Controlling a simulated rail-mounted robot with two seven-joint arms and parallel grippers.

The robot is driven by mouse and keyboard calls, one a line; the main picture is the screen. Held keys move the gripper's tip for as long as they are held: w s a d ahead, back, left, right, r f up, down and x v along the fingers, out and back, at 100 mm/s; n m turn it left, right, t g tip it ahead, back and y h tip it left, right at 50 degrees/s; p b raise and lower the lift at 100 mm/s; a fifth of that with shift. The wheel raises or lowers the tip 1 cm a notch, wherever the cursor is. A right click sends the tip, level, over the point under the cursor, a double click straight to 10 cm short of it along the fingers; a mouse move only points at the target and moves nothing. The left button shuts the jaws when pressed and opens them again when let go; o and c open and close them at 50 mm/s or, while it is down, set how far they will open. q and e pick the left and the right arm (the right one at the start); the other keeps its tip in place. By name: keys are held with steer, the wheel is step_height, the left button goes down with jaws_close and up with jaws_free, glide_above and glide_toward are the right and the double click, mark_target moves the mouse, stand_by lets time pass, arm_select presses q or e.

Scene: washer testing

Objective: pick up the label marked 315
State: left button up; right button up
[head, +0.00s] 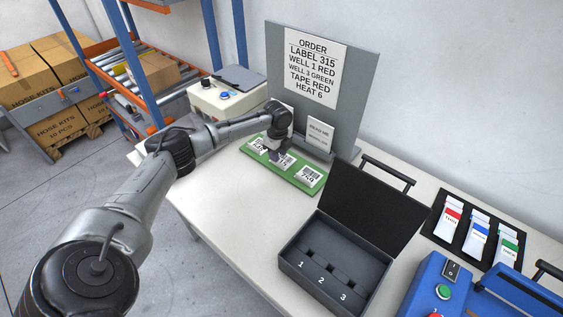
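A green tray (296,178) lies on the table and holds three white labels with barcodes. The left label (258,146) is partly hidden by my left gripper. The middle label (285,163) lies just below the gripper, and its number is too small to read surely. The right label (309,177) is fully in view. My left gripper (276,154) points down over the tray, between the left and middle labels. Its fingertips are small and dark, so their opening and any contact with a label cannot be made out. My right gripper is not in view.
A grey order board (345,95) stands behind the tray and names label 315. A small card (319,136) stands near it. An open black case (335,268) with numbered wells is at front centre. A blue machine (450,285) and coloured packets (475,235) are at right.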

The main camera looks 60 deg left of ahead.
mark_target(283, 158)
arm_select(q)
step_height(283, 158, down, 4)
steer(key=shift+d+f+b, duration=0.15)
steer(key=shift+b, duration=0.35)
steer(key=shift+c, duration=0.2)
jaws_close()
